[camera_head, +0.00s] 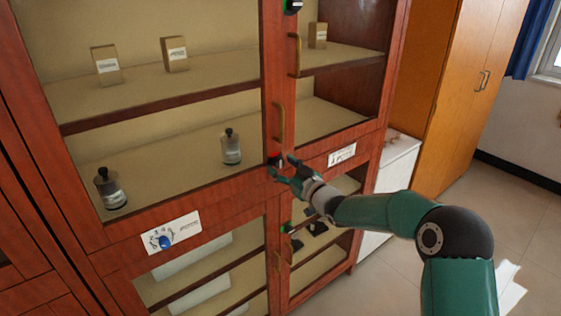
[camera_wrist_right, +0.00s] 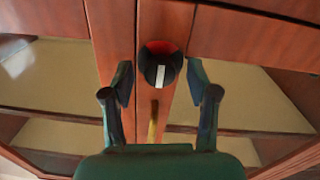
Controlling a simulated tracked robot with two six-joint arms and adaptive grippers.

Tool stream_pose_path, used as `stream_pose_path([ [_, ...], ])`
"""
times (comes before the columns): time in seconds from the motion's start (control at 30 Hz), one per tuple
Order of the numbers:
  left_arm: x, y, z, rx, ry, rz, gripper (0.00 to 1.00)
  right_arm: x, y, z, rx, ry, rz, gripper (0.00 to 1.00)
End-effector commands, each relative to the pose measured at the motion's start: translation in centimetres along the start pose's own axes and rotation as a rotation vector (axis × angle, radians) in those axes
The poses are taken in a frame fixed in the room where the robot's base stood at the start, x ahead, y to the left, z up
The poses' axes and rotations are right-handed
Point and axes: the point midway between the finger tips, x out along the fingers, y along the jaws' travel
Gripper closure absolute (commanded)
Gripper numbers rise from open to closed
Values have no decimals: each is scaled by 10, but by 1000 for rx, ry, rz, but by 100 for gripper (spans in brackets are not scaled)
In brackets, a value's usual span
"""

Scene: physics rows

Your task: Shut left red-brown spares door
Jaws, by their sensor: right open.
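The red-brown cabinet has glazed doors. The upper left door (camera_head: 272,70) carries a brass handle (camera_head: 279,122). A round black knob with a white bar and red behind it (camera_wrist_right: 160,66) sits on the frame at the meeting of the doors; it also shows in the head view (camera_head: 274,158). My right gripper (camera_head: 283,172) is open in front of this knob. In the right wrist view its fingers (camera_wrist_right: 160,88) stand either side of the knob, with no clear contact. Which door is the spares door I cannot tell; the labels are too small to read. My left gripper is out of view.
Bottles (camera_head: 231,147) and small boxes (camera_head: 107,65) stand on the shelves. A label with a blue knob (camera_head: 166,242) is at lower left. Another black knob with green (camera_head: 292,6) is at the top. A white cabinet (camera_head: 398,165) and a wooden wardrobe (camera_head: 455,90) stand at right.

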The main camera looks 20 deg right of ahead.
Motion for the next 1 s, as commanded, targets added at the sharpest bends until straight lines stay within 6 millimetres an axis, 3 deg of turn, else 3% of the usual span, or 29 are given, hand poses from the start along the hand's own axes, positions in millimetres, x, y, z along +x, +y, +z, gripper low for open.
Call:
stream_pose_path([
  [0.43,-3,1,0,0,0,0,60,9,-1,0,0,-1,-1,43],
  [0.77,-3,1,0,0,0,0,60,9,-1,0,0,0,-1,98],
  [1.0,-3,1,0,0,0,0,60,9,-1,0,-1,0,-2,100],
])
